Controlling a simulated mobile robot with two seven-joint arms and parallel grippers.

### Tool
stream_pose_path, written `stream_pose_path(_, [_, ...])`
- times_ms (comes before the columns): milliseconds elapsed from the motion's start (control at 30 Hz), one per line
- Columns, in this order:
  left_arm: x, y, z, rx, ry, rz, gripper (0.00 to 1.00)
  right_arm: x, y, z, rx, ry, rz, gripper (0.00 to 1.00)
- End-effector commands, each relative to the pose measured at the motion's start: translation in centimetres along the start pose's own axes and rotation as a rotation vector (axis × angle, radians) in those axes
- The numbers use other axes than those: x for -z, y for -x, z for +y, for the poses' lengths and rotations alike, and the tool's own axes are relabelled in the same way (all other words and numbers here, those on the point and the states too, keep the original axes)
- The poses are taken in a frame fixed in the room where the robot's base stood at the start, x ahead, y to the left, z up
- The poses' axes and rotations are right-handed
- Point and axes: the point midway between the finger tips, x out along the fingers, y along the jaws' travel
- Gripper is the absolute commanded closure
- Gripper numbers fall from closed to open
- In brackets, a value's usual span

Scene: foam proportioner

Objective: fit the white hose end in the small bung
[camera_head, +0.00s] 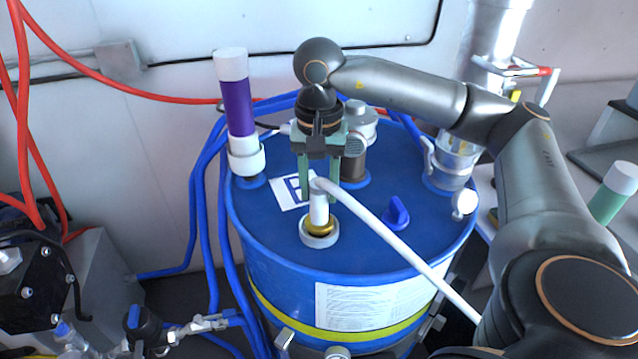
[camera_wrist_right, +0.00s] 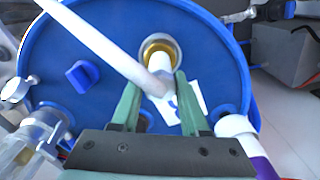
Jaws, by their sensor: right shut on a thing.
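The white hose end (camera_head: 319,207) points down between the fingers of my right gripper (camera_head: 306,190), which is shut on it. In the right wrist view my right gripper (camera_wrist_right: 158,100) has one green finger on each side of the white hose end (camera_wrist_right: 159,83). The small bung (camera_head: 318,239) is a pale ring with a brass inside on the blue drum lid; it also shows in the right wrist view (camera_wrist_right: 173,44). The hose end's lower tip meets the brass opening; I cannot tell how deep it sits. My left gripper is out of view.
The white hose (camera_head: 398,242) runs down right over the blue drum (camera_head: 275,275). A purple-and-white tube (camera_head: 237,105) stands on the lid at left. A blue knob (camera_head: 397,212) and a clear fitting (camera_head: 453,163) are at right. Blue hoses (camera_head: 203,210) pass left of the drum.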

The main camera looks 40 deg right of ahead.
Motion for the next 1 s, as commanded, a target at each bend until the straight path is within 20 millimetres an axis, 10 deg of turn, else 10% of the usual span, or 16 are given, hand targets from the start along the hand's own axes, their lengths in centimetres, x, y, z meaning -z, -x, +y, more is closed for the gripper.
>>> stream_pose_path(733, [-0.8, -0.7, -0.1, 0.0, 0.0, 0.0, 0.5, 0.0, -1.2, 0.0, 0.002, 0.0, 0.001, 1.0])
stream_pose_path(767, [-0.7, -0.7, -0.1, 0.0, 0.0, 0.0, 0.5, 0.0, -1.1, 0.0, 0.002, 0.0, 0.001, 0.53])
stream_pose_path(1000, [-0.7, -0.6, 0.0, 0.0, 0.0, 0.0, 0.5, 0.0, -1.1, 0.0, 0.001, 0.0, 0.001, 0.43])
